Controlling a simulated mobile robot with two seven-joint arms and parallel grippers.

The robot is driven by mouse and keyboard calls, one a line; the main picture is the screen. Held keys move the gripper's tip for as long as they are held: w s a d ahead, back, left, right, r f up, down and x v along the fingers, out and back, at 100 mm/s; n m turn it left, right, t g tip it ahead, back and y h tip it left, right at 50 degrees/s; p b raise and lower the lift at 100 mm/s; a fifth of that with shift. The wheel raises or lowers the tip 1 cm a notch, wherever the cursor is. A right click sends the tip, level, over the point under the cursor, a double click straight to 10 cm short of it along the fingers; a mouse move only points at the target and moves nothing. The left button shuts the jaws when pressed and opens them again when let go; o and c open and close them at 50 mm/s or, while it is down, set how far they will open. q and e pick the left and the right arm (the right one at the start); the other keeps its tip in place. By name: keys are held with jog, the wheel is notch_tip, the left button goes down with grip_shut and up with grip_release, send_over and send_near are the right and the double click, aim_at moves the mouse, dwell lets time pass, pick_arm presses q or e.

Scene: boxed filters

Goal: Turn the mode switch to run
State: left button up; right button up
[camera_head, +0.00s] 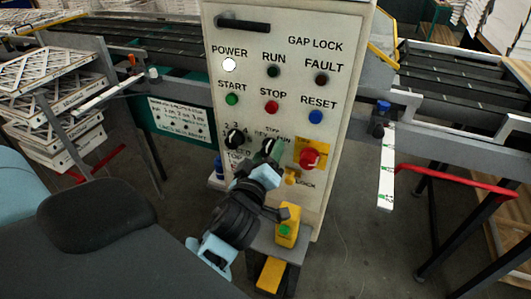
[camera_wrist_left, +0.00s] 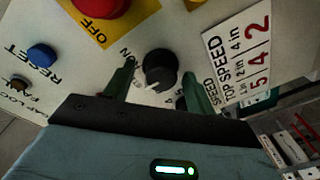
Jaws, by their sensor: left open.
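The control panel (camera_head: 345,110) stands upright in the middle of the head view. In the left wrist view, the mode switch (camera_wrist_left: 159,68) is a round black knob with a white pointer line aimed down and slightly left. The fingers of my left gripper (camera_wrist_left: 160,80) stand open on either side of it, with visible gaps. Part of a label ending in N shows by the left finger; the other position letters are mostly hidden. My right gripper is not in view.
A red stop button (camera_head: 309,157) on a yellow plate sits just right of the gripper. A black speed knob (camera_head: 235,139) is close on the left. The POWER lamp (camera_head: 229,65) is lit; RUN (camera_head: 273,71) looks dark. A yellow box (camera_head: 288,226) stands below.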

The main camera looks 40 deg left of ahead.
pick_arm(q)
jog(key=shift+w, duration=0.15)
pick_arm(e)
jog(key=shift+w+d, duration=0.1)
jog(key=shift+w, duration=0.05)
pick_arm(q)
jog(key=shift+c, duration=0.3)
jog(key=shift+f, duration=0.1)
jog(key=c, duration=0.8)
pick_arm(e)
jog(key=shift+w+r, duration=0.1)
